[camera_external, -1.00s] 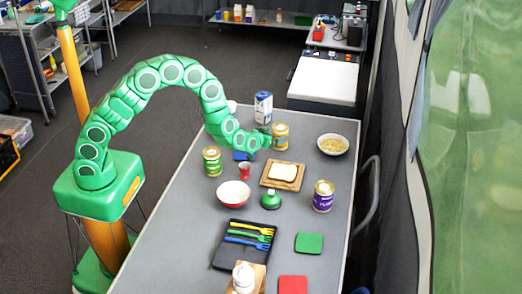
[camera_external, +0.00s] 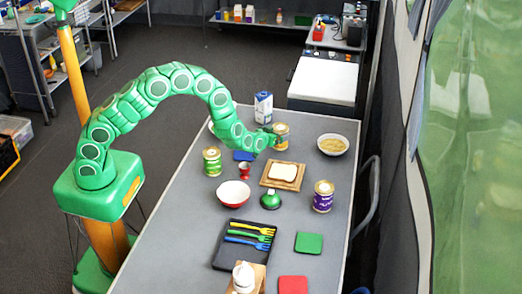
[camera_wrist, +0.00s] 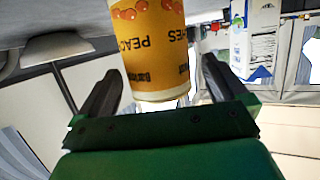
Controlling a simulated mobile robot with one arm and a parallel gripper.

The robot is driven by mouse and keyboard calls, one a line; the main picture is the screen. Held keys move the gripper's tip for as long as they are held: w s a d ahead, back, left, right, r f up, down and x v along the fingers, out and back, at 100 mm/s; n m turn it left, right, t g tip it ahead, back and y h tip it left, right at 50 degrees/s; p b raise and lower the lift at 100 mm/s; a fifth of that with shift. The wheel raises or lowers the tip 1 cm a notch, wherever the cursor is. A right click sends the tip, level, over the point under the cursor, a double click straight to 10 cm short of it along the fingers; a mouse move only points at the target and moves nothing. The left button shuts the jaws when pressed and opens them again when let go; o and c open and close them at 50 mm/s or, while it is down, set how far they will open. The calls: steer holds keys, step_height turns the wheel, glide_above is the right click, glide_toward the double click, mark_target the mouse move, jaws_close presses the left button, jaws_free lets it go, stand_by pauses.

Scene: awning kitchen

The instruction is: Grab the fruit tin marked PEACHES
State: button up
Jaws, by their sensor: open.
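The orange-yellow PEACHES tin (camera_external: 282,139) stands upright near the far end of the grey table. In the wrist view the PEACHES tin (camera_wrist: 155,55) fills the top centre, its lettering upside down, with fruit pictures on the label. My gripper (camera_external: 271,136) comes at the tin from the left in the outside view. In the wrist view its two dark fingers (camera_wrist: 160,80) are spread, one on each side of the tin. I cannot tell whether either finger touches it.
A green-labelled tin (camera_external: 212,162) and a purple-labelled tin (camera_external: 323,197) stand on the table. A bread board (camera_external: 272,182) lies just in front of the PEACHES tin. A carton (camera_external: 263,108) stands behind, and a bowl of food (camera_external: 333,145) to the right.

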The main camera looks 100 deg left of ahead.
mark_target(280, 127)
steer(key=shift+x, duration=1.55)
steer(key=shift+w+d, duration=0.1)
steer(key=shift+d, duration=0.05)
steer(key=c, duration=1.3)
steer(key=shift+r, duration=0.45)
step_height(280, 127, up, 3)
steer(key=shift+d+f, duration=0.1)
steer(key=s+d+r, duration=0.5)
steer(key=s+r, duration=0.1)
steer(key=s, duration=0.1)
steer(key=s+d+r, duration=0.3)
steer(key=shift+s+d+r, duration=0.2)
steer(key=shift+s+d, duration=0.1)
steer(key=shift+s, duration=0.1)
